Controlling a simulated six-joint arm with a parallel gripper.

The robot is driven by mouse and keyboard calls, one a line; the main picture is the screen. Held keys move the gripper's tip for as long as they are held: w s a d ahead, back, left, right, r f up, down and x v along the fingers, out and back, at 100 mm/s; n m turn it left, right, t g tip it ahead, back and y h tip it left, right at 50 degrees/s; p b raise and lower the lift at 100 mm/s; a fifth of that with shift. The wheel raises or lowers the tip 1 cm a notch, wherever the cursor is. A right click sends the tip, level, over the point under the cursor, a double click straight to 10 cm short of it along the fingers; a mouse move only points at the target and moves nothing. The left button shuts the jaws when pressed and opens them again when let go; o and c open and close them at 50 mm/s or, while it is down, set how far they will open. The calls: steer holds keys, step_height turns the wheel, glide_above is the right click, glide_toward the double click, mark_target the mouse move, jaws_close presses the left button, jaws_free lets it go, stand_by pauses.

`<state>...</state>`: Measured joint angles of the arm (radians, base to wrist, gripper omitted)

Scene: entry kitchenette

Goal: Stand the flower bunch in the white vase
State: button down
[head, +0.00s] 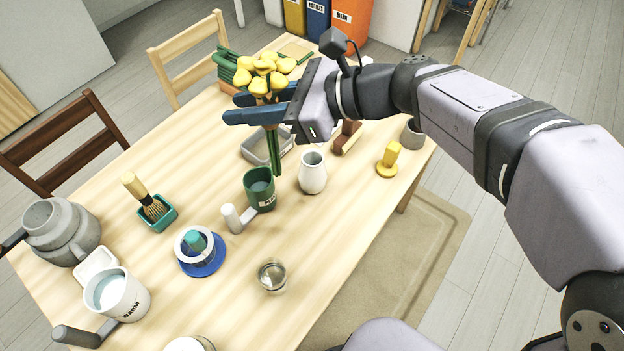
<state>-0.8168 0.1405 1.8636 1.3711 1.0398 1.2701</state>
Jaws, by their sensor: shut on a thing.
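The flower bunch, with yellow blooms (264,72) and green stems, is upright in my gripper (250,108). The blue fingers are shut on it just below the blooms. The stems hang down, with their lower ends beside the green pot's right rim in the picture. The white vase (312,176) stands upright on the table to the right of the stem ends, its open mouth facing up. My gripper is above and to the left of the vase. The stems are apart from the vase's mouth.
A green pot (259,192) stands left of the vase, with a white-handled item (235,220) beside it. A grey tray (254,151) and brown block (348,137) lie behind. A yellow piece (388,160) stands right. A small glass (272,277) is in front. Table (335,232) is clear in front of the vase.

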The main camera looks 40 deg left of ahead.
steer(key=w+a+f, duration=0.2)
steer(key=w+f, duration=0.1)
steer(key=w, duration=1)
step_height(320, 180, down, 14)
steer(key=p, duration=0.1)
steer(key=shift+w+d, duration=0.15)
steer(key=shift+w, duration=0.05)
steer(key=shift+f+p, duration=0.35)
steer(key=shift+f, duration=1.45)
steer(key=shift+f, duration=0.2)
steer(key=c, duration=1.5)
jaws_free()
steer(key=shift+r, duration=0.15)
